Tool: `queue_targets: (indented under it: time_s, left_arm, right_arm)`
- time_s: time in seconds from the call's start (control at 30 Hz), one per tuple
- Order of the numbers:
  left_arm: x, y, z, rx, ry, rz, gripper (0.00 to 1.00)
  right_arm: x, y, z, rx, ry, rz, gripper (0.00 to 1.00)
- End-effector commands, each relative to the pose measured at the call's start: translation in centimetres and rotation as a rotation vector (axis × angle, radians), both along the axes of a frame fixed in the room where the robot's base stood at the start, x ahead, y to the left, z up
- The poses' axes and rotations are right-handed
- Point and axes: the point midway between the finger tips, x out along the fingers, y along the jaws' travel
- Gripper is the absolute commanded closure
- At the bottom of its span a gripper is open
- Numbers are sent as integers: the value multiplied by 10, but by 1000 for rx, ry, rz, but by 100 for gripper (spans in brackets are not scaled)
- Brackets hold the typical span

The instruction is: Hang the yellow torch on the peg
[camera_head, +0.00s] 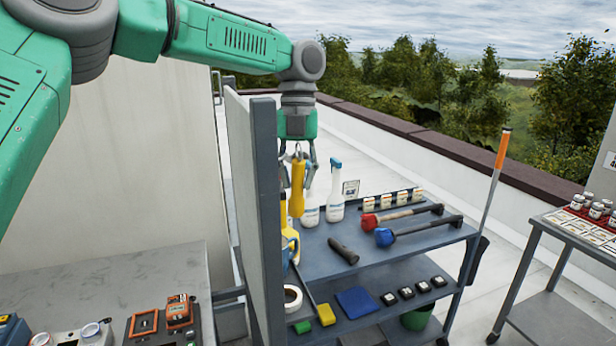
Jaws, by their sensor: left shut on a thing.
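My left gripper (302,160) is shut on the yellow torch (297,188). The torch hangs upright below the fingers, clear of the cart top, with a small ring or loop at its upper end. It is just right of the upright grey board (266,200), which I see almost edge-on. Several yellow and blue items show low along the board's right side. I cannot make out the peg; the board's right face is hardly visible. My right gripper is not in view.
A grey cart (405,237) right of the board holds spray bottles (336,190), a red-headed mallet (370,221), a blue-headed mallet (385,236) and a dark cylinder (343,250). A bench (160,270) is at left, another table (545,225) at right.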

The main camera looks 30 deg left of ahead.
Motion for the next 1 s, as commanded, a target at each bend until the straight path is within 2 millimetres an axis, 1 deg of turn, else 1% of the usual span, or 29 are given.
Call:
queue_targets:
  time_s: [0.67,1.0]
  left_arm:
    - [-31,27,-4,0,0,0,100]
    - [-39,33,-14,0,1,0,100]
  right_arm:
    - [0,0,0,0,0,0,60]
    - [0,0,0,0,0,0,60]
